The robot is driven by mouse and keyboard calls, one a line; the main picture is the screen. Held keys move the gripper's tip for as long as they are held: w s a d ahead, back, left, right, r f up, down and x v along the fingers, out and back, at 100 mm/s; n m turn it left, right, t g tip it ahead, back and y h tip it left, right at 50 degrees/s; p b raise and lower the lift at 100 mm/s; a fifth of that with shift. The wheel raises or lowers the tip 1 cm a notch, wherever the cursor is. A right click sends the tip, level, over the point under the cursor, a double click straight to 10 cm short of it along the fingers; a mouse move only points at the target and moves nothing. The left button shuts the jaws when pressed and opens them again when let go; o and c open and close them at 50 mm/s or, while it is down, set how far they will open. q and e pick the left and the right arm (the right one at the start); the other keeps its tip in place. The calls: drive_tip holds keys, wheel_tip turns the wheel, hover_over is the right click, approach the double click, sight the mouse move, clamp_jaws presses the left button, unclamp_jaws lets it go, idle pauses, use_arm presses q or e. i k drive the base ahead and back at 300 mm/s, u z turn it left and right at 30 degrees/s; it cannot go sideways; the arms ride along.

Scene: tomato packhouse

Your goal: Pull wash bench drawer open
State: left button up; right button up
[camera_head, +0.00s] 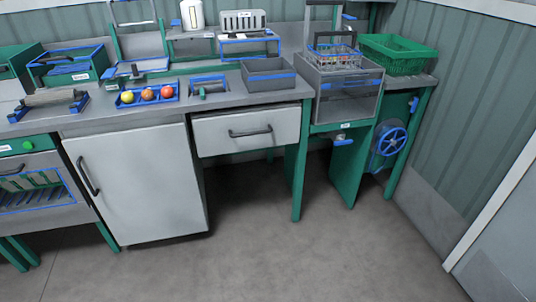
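The wash bench drawer (221,131) has a light grey front with a dark bar handle (250,132). It sits under the grey worktop (215,107), in the middle of the head view, right of a white cabinet door. Its front looks about flush with the bench, so it appears shut. Neither of my grippers shows in the head view, and nothing touches the handle.
A cabinet door (140,185) with its own handle stands left of the drawer. A green crate (405,58) stands right. Open floor (290,255) lies in front.

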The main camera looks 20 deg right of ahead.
sight(229, 133)
drive_tip(key=z, duration=0.7)
drive_tip(key=i, duration=1.15)
drive_tip(key=u, duration=0.35)
